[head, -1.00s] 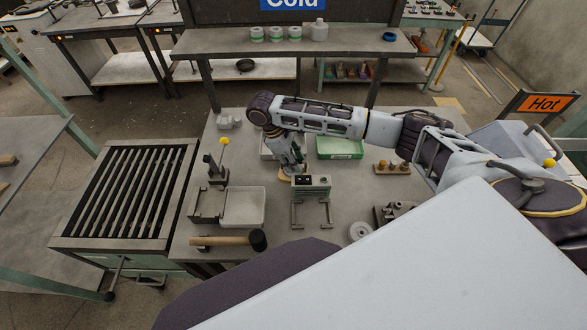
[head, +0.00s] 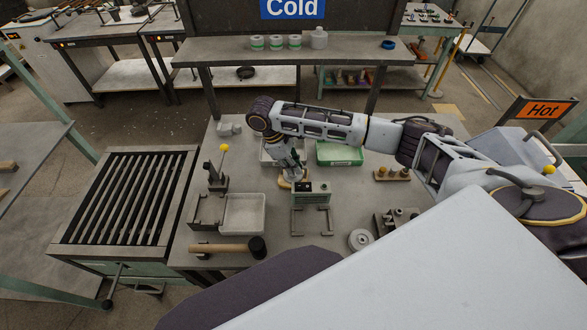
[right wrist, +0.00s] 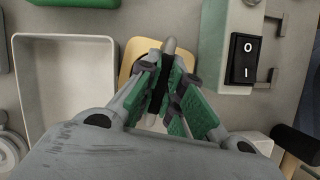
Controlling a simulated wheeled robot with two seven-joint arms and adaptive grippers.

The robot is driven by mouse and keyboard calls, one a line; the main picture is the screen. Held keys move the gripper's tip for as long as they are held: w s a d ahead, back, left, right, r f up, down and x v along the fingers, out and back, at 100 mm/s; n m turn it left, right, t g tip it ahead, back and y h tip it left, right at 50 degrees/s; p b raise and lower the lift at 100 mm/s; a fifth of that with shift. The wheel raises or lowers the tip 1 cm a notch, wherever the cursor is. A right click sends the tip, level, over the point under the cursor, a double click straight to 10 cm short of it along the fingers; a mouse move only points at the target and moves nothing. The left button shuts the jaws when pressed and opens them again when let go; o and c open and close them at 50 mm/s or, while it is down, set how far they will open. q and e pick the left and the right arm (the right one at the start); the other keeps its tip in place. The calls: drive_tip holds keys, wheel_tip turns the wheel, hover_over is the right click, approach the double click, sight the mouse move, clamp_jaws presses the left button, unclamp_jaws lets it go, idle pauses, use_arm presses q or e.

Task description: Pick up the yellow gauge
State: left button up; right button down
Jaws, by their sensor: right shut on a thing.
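The yellow gauge (head: 284,184) shows as a small yellowish shape under my right gripper, on the grey bench. In the right wrist view it is a tan-yellow plate (right wrist: 134,52) with rounded corners, partly hidden behind the fingers. My right gripper (head: 291,178) points down at it, just left of and behind the switch box. I cannot tell whether the plate touches the bench. My left gripper is not in view.
The switch box (head: 311,190) stands close beside the gripper. A green tray (head: 340,153) lies behind it, and a pale tray (head: 243,213) lies to the left. A mallet (head: 228,247) lies at the front left. A wooden block with pegs (head: 392,174) is at the right.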

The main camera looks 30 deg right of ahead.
drive_tip(key=shift+r+p, duration=0.8)
drive_tip(key=shift+r, duration=4)
drive_tip(key=shift+r+p, duration=2.5)
